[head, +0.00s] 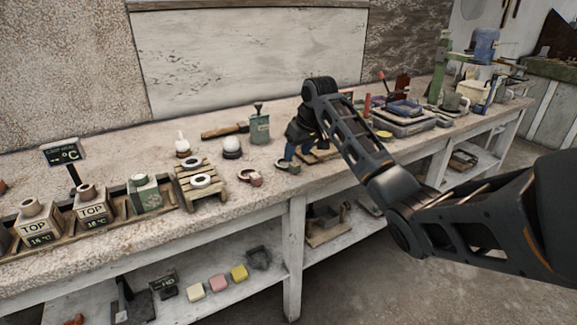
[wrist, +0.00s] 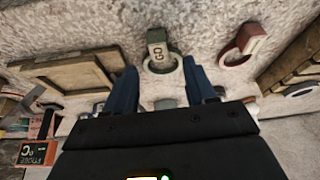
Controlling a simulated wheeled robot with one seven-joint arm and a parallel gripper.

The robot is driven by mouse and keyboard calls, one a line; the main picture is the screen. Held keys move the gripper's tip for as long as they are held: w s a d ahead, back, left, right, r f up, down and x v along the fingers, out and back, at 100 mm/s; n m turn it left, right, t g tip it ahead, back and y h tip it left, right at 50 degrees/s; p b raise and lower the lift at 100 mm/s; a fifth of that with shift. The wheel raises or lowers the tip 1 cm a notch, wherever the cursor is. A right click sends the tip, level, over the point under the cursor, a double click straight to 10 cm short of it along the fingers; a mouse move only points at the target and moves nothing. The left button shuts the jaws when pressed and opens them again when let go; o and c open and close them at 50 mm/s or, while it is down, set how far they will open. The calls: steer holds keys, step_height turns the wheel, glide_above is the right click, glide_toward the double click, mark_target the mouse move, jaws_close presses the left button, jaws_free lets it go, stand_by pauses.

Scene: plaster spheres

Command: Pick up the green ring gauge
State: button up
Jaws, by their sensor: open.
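The green ring gauge lies on the bench top near the front edge, below my gripper in the head view (head: 293,168). In the wrist view the green ring gauge (wrist: 157,37) sits just beyond and between my fingertips, with its GO marking showing. My gripper (wrist: 162,72) is open, with its two blue fingers apart and nothing between them. In the head view my gripper (head: 302,148) points down at the bench and partly hides the space behind it.
A slatted wooden stand (head: 187,194) with white rings is farther left. A wooden frame (wrist: 68,77) lies close on the gripper's other side.

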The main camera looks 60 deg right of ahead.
mark_target(294, 163)
steer(key=shift+x, duration=2.35)
steer(key=shift+s+f, duration=0.1)
steer(key=shift+s, duration=0.05)
steer(key=shift+a, duration=0.1)
steer(key=shift+c, duration=0.4)
jaws_close()
